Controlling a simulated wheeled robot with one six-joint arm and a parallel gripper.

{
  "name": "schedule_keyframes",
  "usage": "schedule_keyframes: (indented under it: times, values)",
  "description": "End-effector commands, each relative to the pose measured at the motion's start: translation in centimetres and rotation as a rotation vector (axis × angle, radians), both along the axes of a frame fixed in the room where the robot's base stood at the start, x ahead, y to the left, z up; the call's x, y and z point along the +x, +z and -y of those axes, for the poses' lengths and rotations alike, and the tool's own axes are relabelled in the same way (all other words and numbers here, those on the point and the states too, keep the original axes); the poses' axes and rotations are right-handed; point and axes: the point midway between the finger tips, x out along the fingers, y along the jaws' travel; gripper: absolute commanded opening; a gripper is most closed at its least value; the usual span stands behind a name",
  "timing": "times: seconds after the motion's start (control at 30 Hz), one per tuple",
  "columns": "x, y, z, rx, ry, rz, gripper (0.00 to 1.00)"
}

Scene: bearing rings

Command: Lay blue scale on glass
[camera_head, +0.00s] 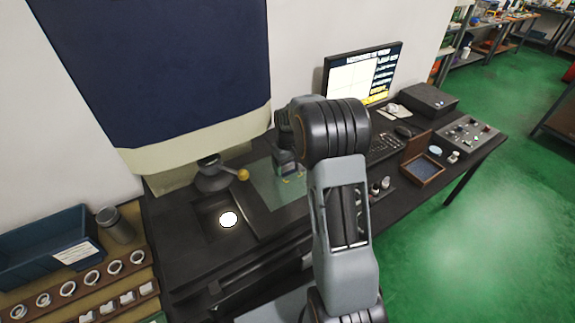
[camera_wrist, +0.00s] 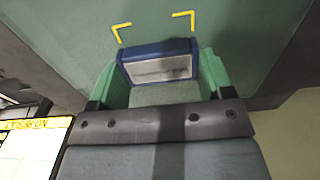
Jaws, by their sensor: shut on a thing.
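The blue scale (camera_wrist: 160,47), a small blue block with a pale grey face, sits between the green fingers of my gripper (camera_wrist: 162,66) in the wrist view. My gripper is shut on it. In the head view my gripper (camera_head: 288,170) is over the grey-green mat (camera_head: 265,190), close to its yellow corner marks. Whether the scale touches the mat I cannot tell. A bright round lit glass (camera_head: 228,219) lies in the dark machine bed to the left of the gripper. My arm hides part of the mat.
The machine's column with a yellow knob (camera_head: 243,175) stands above and behind the lit circle. A rack of rings (camera_head: 68,289) and a blue bin (camera_head: 45,245) are at left. A monitor (camera_head: 360,75), keyboard and open wooden box (camera_head: 422,170) are at right.

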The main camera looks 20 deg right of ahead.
Motion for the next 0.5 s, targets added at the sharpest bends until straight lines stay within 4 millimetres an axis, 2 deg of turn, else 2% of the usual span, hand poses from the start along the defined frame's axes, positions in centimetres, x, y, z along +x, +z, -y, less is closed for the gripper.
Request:
schedule_keyframes:
  times: [0.5]
  values:
    - [-0.03, -1.0, 0.0, 0.0, 0.001, 0.0, 0.49]
